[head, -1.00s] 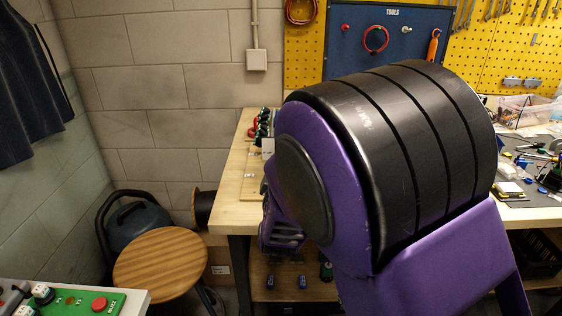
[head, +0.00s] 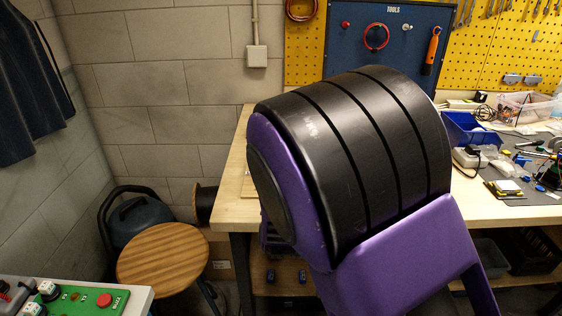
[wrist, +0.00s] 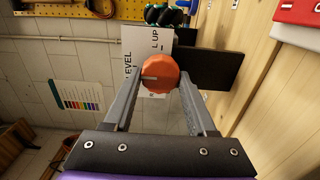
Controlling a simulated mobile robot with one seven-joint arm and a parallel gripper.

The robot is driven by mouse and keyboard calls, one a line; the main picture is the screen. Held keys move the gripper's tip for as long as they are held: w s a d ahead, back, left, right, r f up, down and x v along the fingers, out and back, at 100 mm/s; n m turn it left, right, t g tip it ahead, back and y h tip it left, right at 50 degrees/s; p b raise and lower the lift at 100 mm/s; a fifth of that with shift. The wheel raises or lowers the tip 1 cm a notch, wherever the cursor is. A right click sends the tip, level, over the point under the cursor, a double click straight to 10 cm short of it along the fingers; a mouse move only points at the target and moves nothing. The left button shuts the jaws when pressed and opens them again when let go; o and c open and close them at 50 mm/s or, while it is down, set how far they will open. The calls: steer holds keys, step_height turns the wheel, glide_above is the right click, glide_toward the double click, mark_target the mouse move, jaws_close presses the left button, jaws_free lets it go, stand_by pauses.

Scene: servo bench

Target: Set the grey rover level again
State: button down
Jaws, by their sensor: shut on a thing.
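An orange round knob (wrist: 160,75) with a pale pointer mark sits in front of a white panel (wrist: 155,102) in the wrist view. The panel has the words LEVEL and L UP beside the knob, and the mark points left, toward LEVEL. My gripper (wrist: 161,80) is shut on the knob, one finger on each side. Black round parts with green (wrist: 166,15) show at the top edge; I cannot tell if they belong to the grey rover. No grey rover body is clear in either view. In the head view my arm hides the gripper and knob.
A black plate (wrist: 210,68) stands right of the knob, by the wooden bench top (wrist: 262,50). In the head view, the bench (head: 490,211) carries a blue bin (head: 468,130) and tools at right. A round stool (head: 163,258) stands at left.

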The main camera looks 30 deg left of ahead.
steer(key=shift+r, duration=0.15)
steer(key=shift+c, duration=1.1)
jaws_free()
steer(key=v, duration=1.7)
steer(key=shift+s, duration=0.15)
